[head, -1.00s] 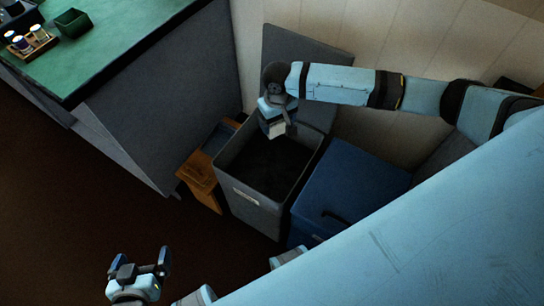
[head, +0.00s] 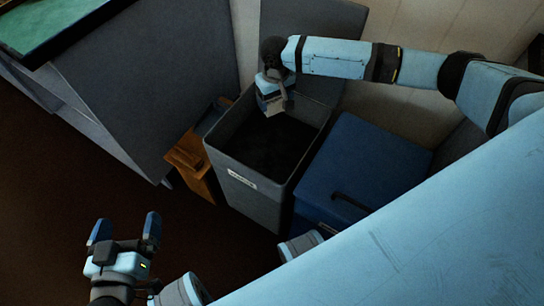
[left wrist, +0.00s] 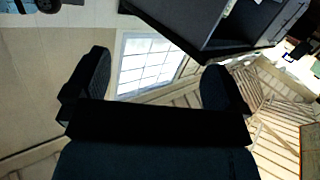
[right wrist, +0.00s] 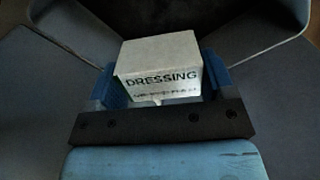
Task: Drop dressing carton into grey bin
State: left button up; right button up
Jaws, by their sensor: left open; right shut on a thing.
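The dressing carton (right wrist: 160,70) is a small pale box with "DRESSING" printed on it, seen in the right wrist view. My right gripper (right wrist: 155,88) is shut on it, one blue finger at each side. In the head view my right gripper (head: 275,104) is over the far part of the grey bin, pointing down, with the carton only partly visible below it. The grey bin (head: 240,196) is open at the top, with a dark inside and a white label on its front. My left gripper (head: 124,234) is open and empty at the lower left, away from the bin.
A blue lidded bin (head: 365,165) stands right of the grey bin. A small wooden stand (head: 193,165) is close on its left. A grey cabinet (head: 150,85) with a green top (head: 45,22) is further left. A grey upright panel (head: 315,45) rises behind the bin.

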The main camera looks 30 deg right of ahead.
notch_tip(320, 180, down, 3)
jog(key=b, duration=0.3)
jog(key=shift+r+b, duration=0.1)
jog(key=shift+b, duration=0.6)
pick_arm(q)
notch_tip(320, 180, up, 6)
jog(key=d+t+h, duration=0.2)
jog(key=t+h, duration=0.1)
jog(key=shift+d+r, duration=0.2)
jog(key=shift+d, duration=0.2)
pick_arm(e)
jog(key=o, duration=1)
jog(key=shift+c, duration=0.2)
notch_tip(320, 180, up, 4)
jog(key=shift+r+p, duration=0.15)
jog(key=shift+p, duration=0.9)
pick_arm(q)
notch_tip(320, 180, down, 7)
jog(key=a+g+y+p, duration=0.3)
jog(key=shift+r, duration=0.2)
pick_arm(e)
notch_tip(320, 180, up, 9)
